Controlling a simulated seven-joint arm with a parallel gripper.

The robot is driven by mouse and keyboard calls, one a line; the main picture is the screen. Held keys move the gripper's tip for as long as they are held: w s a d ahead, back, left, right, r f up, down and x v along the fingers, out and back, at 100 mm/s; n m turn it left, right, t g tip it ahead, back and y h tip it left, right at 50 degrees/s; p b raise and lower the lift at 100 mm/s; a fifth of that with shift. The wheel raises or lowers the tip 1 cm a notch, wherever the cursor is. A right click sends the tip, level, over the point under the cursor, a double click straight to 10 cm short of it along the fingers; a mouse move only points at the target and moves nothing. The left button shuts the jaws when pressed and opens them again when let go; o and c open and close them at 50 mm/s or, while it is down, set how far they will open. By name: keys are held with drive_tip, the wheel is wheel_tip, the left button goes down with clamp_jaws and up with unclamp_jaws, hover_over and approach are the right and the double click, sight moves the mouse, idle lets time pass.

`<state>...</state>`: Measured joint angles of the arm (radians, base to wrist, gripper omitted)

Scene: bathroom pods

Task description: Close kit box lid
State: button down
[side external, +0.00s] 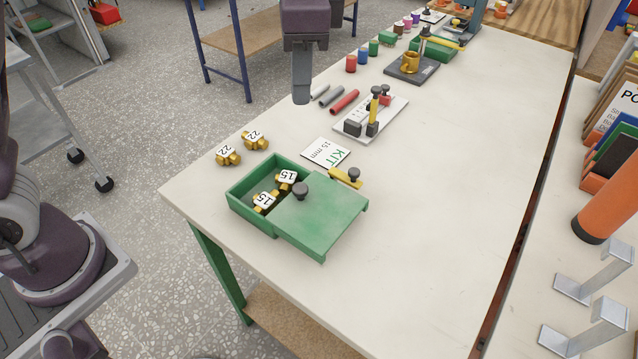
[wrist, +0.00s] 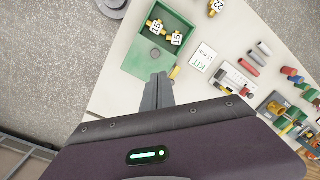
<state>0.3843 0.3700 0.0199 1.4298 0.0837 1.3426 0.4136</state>
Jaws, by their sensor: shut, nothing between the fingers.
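The green kit box (side external: 240,203) stands near the table's near left corner, partly open. Its flat green lid (side external: 322,222) lies to the right, offset from the open part, with a dark round knob (side external: 301,191) near its left edge. Two brass fittings (side external: 286,180) labelled 15 sit in the open part. The box (wrist: 185,18) and lid (wrist: 140,60) also show at the top of the wrist view. My gripper (side external: 302,99) is shut and empty, in the air behind the box and apart from it. Its fingertips (wrist: 160,77) appear beside the lid in the wrist view.
Two brass fittings (side external: 241,150) labelled 22 lie behind the box. A KIT card (side external: 325,153) and a yellow piece with a dark knob (side external: 346,177) lie beside it. A pale tray (side external: 385,123) with tools and several cylinders stand farther back. The table's right side is clear.

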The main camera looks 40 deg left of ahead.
drive_tip(key=w+d+f+m+g+y, duration=0.2)
drive_tip(key=w+d+f+m, duration=0.2)
drive_tip(key=d+f, duration=0.5)
approach(313, 200)
drive_tip(key=f, duration=0.1)
drive_tip(key=d+f, duration=0.1)
drive_tip(key=f, duration=0.1)
drive_tip(key=d+f, duration=0.1)
drive_tip(key=shift+w+d+f, duration=0.1)
drive_tip(key=shift+w+f, duration=0.15)
drive_tip(key=shift+w, duration=0.1)
drive_tip(key=a, duration=0.1)
drive_tip(key=s+a, duration=0.1)
drive_tip(key=a, duration=0.1)
drive_tip(key=shift+s+f, duration=0.2)
drive_tip(key=shift+s+a, duration=0.15)
drive_tip(key=shift+a, duration=0.2)
drive_tip(key=a, duration=1.2)
